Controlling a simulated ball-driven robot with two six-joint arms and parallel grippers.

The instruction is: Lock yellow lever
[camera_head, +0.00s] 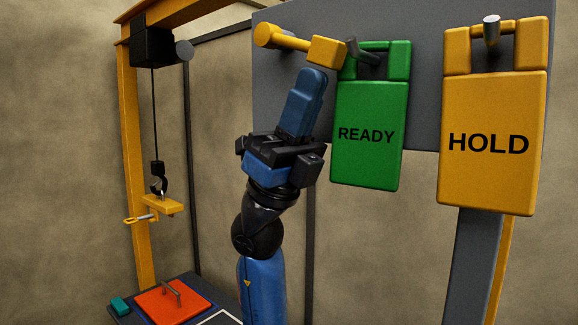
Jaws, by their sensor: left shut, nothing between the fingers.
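The yellow lever (292,42) is on the grey board at the upper middle. It lies nearly level, with a round knob at its left end and a square block at its right end beside the green sign. My left gripper (311,76) is shut and empty, pointing up just below the lever. I cannot tell whether its tips touch the lever. My right gripper is not in view.
A green READY sign (368,140) and a yellow HOLD sign (491,150) hang from pegs on the grey board (426,40). A yellow hoist frame (130,170) with a hook (158,182) stands left. An orange plate (172,302) with a handle lies below.

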